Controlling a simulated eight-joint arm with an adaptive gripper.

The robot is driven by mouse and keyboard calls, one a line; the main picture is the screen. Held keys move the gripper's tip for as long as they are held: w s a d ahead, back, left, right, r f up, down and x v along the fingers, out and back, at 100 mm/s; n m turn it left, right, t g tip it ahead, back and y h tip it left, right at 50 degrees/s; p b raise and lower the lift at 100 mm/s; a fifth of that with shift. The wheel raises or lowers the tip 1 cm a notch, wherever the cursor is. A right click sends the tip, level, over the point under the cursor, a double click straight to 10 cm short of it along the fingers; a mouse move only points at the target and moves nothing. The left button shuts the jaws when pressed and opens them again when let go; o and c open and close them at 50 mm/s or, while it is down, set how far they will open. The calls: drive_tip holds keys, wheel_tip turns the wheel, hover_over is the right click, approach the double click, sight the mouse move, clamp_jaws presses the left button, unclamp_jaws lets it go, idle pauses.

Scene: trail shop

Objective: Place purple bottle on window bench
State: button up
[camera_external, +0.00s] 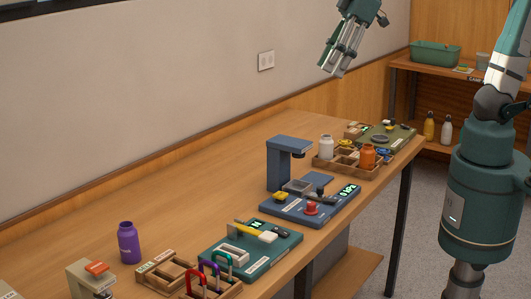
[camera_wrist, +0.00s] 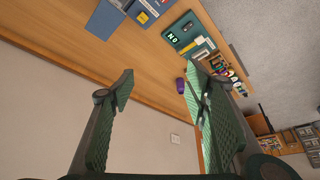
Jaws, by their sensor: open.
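The purple bottle (camera_external: 129,243) stands upright near the left end of a long wooden bench (camera_external: 190,210) along the wall. A dark window edge (camera_external: 55,12) shows above that wall; no label names the bench. My gripper (camera_external: 341,66) is high above the far part of the bench, well away from the bottle. In the wrist view my gripper (camera_wrist: 159,72) is open and empty. The purple bottle (camera_wrist: 180,85) appears small beyond the right finger, which may hide part of it.
A blue machine (camera_external: 283,165), a teal board (camera_external: 250,247), a wooden tray with padlocks (camera_external: 190,277) and a tray with jars (camera_external: 347,165) crowd the bench's front side. The wall side has bare wood. A shelf (camera_external: 440,72) with a green bin stands at back right.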

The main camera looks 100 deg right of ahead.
drive_tip(key=s+d+f, duration=0.1)
drive_tip(key=s+f, duration=0.3)
drive_tip(key=s, duration=0.4)
drive_tip(key=s+f+t, duration=0.1)
drive_tip(key=s+f, duration=0.4)
drive_tip(key=s, duration=0.3)
drive_tip(key=shift+s+d+f+t, duration=0.25)
drive_tip(key=shift+d+f+t, duration=0.05)
drive_tip(key=shift+d, duration=0.1)
drive_tip(key=shift+o, duration=0.3)
